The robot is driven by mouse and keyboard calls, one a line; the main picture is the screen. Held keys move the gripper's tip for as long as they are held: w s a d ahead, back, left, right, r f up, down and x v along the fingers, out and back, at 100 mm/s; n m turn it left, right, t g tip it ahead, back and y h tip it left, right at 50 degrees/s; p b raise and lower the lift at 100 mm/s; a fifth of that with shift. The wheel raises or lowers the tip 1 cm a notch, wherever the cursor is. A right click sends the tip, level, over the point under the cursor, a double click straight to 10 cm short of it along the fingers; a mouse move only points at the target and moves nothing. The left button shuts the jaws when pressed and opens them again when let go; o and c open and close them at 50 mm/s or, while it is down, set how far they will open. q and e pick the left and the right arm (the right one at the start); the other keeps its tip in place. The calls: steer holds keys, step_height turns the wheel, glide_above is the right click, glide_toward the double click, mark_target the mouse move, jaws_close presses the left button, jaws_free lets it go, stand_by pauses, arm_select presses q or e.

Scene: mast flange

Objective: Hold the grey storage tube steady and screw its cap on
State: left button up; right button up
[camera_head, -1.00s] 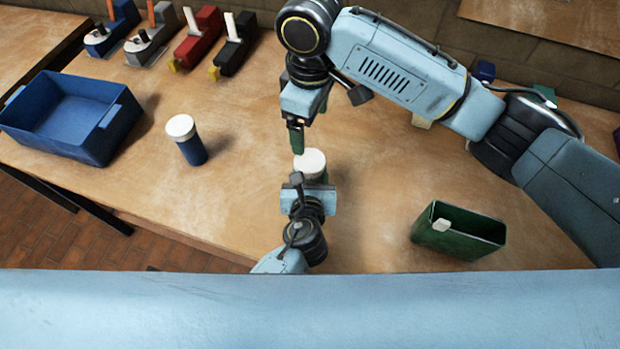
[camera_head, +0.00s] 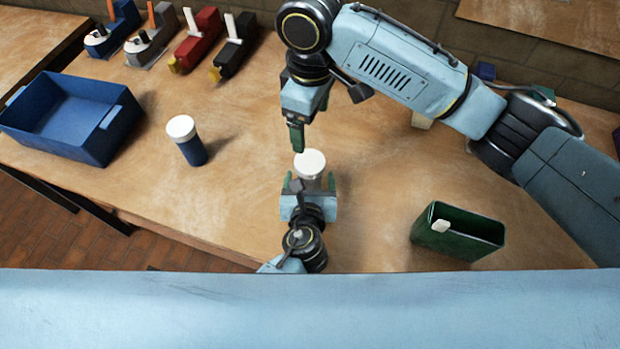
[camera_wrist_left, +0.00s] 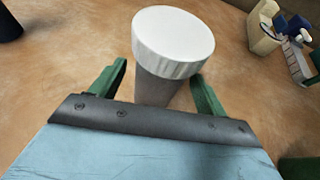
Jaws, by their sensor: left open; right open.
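The grey storage tube (camera_wrist_left: 155,90) stands upright on the table with its white cap (camera_head: 310,163) on top; the cap also shows large in the left wrist view (camera_wrist_left: 173,40). Whether the cap is tight cannot be seen. My left gripper (camera_head: 309,184) is open, its green fingers on either side of the tube; in the left wrist view the fingers (camera_wrist_left: 158,84) stand apart from it with gaps. My right gripper (camera_head: 297,148) is open above the table, just behind and left of the cap, pointing down and apart from it. Its fingers overlap in this view.
A blue tube with a white cap (camera_head: 187,141) stands to the left, near a blue bin (camera_head: 75,140). A green open box (camera_head: 440,240) with a pale piece at its rim stands at the right. Several toy-like blocks (camera_head: 190,50) line the back left. The table's front edge is close.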

arm_select(q)
steer(key=p+v, duration=0.1)
steer(key=v, duration=1.1)
steer(key=shift+w, duration=0.1)
